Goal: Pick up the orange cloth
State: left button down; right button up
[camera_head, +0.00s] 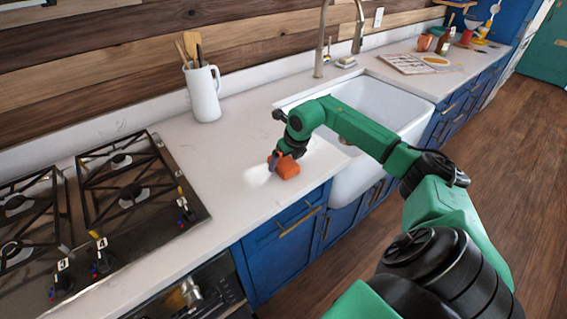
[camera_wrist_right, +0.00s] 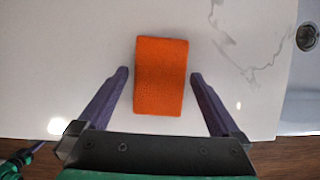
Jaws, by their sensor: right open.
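The orange cloth (camera_head: 287,167) is a small rectangular block-like piece lying on the white counter near its front edge. In the right wrist view the orange cloth (camera_wrist_right: 161,76) lies between and slightly beyond the two purple fingertips. My right gripper (camera_wrist_right: 160,76) is open, with one finger on each side of the cloth and a gap on both sides. In the head view my right gripper (camera_head: 274,160) is right at the cloth, and its wrist hides part of the surroundings.
A gas stove (camera_head: 120,190) is on the left. A white pitcher with utensils (camera_head: 203,93) stands at the back. The white sink (camera_head: 385,105) lies to the right, with a tap (camera_head: 321,45) behind. The counter around the cloth is clear.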

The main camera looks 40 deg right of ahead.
aim_at(284, 162)
pick_arm(q)
jog(key=shift+f, duration=0.2)
pick_arm(e)
jog(key=shift+f, duration=0.2)
pick_arm(q)
jog(key=shift+s, duration=0.1)
pick_arm(e)
jog(key=c, duration=1.2)
pick_arm(q)
jog(key=shift+r, duration=0.1)
pick_arm(e)
jog(key=shift+r, duration=0.1)
